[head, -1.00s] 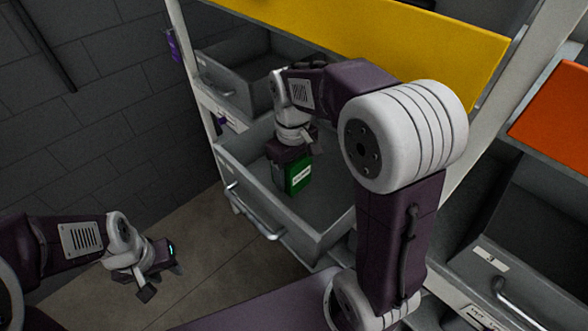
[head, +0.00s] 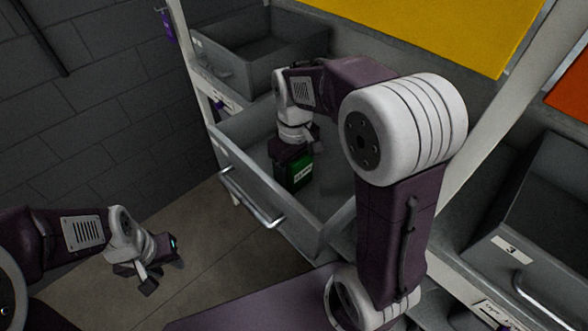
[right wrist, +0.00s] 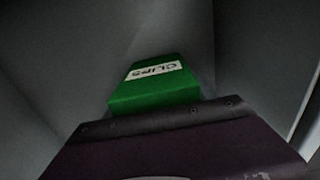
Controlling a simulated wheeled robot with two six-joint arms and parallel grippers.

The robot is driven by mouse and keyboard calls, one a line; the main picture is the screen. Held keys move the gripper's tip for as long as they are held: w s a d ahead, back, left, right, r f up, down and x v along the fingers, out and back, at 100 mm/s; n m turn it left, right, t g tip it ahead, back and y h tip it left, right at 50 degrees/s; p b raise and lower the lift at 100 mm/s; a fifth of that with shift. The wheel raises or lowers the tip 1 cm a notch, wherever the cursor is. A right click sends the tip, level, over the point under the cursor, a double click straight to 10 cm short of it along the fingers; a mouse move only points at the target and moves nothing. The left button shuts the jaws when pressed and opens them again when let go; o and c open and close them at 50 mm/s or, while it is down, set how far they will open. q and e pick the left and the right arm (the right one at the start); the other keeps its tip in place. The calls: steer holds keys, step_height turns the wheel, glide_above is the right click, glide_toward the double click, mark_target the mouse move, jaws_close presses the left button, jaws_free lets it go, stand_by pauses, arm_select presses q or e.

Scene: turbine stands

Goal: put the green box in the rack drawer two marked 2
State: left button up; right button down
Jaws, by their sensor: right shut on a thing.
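The green box (head: 300,174), with a white label, is held down inside an open grey drawer (head: 262,183); the label reads "CLIPS" in the right wrist view (right wrist: 155,71). My right gripper (head: 291,163) points down into this drawer and is shut on the box's upper end. Whether the box touches the drawer floor I cannot tell. No number shows on this drawer's front. My left gripper (head: 138,278) is empty and open, low over the floor at the left, apart from the rack.
Another grey drawer (head: 240,70) stands open behind and above. A drawer marked 3 (head: 512,247) is at the right. A yellow panel (head: 440,30) spans the top of the rack (head: 480,120). Bare floor lies in front of the open drawer.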

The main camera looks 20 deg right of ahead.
mark_target(293, 166)
steer(key=shift+s+f, duration=0.15)
steer(key=c, duration=0.5)
jaws_free()
steer(key=shift+a, duration=0.1)
steer(key=o, duration=0.4)
step_height(293, 166, up, 7)
steer(key=p, duration=0.6)
steer(key=shift+p, duration=0.4)
